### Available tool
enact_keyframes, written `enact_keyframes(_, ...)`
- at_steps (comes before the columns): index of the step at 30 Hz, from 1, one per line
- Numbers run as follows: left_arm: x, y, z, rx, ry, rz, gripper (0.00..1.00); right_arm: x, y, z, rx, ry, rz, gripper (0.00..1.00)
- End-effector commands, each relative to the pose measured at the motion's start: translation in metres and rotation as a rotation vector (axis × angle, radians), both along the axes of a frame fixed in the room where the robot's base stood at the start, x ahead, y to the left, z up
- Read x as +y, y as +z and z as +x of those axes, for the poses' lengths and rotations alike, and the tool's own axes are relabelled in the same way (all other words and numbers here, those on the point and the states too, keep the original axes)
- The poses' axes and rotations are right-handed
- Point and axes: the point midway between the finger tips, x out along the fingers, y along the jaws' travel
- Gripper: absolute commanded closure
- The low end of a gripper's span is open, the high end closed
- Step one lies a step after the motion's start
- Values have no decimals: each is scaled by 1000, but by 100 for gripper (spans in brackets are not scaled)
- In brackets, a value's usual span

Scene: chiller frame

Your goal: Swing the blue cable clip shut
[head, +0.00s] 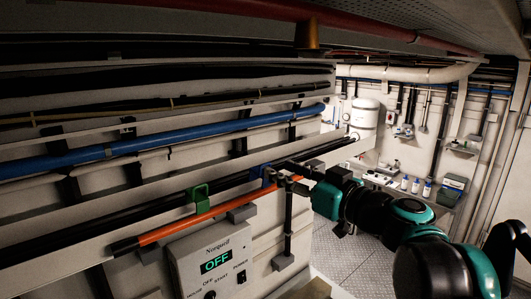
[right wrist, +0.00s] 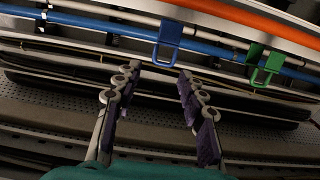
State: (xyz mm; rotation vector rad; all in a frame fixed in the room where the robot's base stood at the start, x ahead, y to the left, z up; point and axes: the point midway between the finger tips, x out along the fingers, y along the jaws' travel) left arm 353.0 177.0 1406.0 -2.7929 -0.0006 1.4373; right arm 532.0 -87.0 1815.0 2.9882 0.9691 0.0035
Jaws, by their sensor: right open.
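The blue cable clip (head: 268,175) sits on the wall rail near the right end of the orange cable (head: 222,207). In the right wrist view the blue clip (right wrist: 168,41) shows as a loop-shaped frame projecting toward the gripper and looks swung open. My right gripper (head: 284,177) is right beside it in the head view. In the right wrist view the fingers of my right gripper (right wrist: 158,75) are spread, with nothing between them, and the clip lies just past the tips. Whether a fingertip touches the clip cannot be told. My left gripper is out of view.
A green clip (head: 197,197) stands on the same cable to the left and also shows in the right wrist view (right wrist: 266,66). A control box reading OFF (head: 212,262) is below. Blue and black pipes run along the wall. The grated floor (head: 345,260) looks clear.

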Motion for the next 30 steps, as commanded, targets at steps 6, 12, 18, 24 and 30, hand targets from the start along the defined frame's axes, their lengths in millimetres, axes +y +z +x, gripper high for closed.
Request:
enact_keyframes(6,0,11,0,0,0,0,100,24,1,30,1,4,0,59)
enact_keyframes(12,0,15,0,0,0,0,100,35,0,46,2,2,0,59)
enact_keyframes(18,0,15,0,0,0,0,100,37,-1,49,3,1,0,59)
enact_keyframes(24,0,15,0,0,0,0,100,36,-1,49,3,1,0,83)
enact_keyframes(30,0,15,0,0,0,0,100,36,-1,49,3,0,0,100)
